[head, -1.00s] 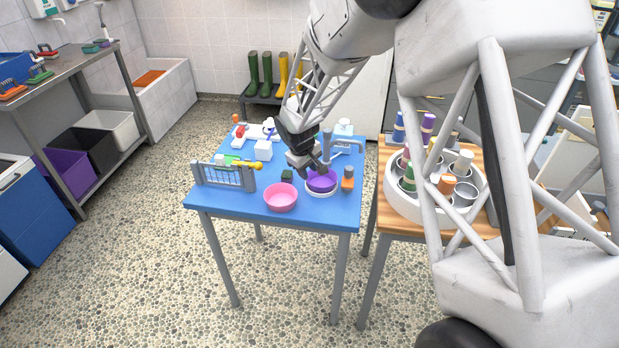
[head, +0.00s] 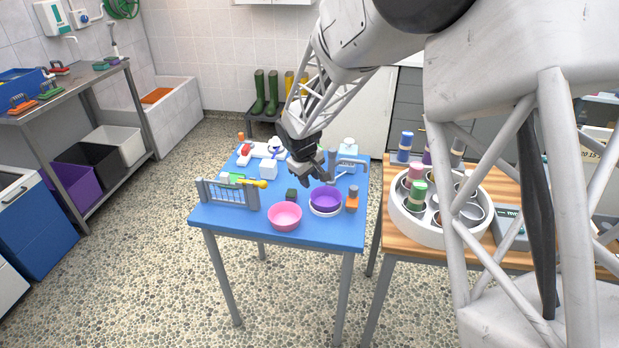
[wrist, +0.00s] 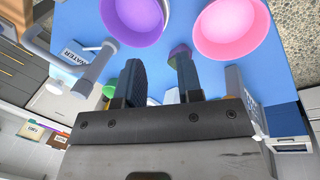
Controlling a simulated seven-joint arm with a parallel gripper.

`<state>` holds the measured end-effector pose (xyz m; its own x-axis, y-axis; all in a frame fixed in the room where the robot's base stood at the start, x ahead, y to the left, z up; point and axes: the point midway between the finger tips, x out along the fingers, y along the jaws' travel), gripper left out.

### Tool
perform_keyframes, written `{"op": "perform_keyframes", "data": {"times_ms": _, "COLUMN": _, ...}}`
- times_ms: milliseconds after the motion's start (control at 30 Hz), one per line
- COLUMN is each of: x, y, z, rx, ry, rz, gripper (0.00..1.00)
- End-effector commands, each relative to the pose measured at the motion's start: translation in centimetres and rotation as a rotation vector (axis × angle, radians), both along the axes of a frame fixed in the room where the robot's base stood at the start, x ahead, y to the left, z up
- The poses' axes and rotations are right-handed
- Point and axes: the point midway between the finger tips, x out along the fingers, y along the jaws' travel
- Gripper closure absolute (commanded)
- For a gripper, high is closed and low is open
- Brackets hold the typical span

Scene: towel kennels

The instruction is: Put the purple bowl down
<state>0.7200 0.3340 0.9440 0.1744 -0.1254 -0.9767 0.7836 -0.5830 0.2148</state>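The purple bowl (head: 325,197) sits upright on a white round dish (head: 325,211) on the blue table (head: 232,224), at its front right. It also shows in the wrist view (wrist: 135,18), beyond the fingertips. My gripper (head: 315,176) is above the table, behind and a little above the bowl, and apart from it. In the wrist view my gripper (wrist: 158,66) has its two fingers spread with nothing between them.
A pink bowl (head: 284,216) stands left of the purple bowl. An orange-topped bottle (head: 352,199) stands close on its right. A grey tap (head: 346,160) rises behind.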

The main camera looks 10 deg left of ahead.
Motion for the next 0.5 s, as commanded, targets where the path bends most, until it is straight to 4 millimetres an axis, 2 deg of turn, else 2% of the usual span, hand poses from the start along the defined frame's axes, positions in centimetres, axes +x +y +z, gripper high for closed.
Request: {"op": "perform_keyframes", "data": {"times_ms": 500, "x": -0.22, "y": -0.58, "z": 0.54, "rx": 0.003, "ry": -0.002, "rz": -0.011, "gripper": 0.66}}
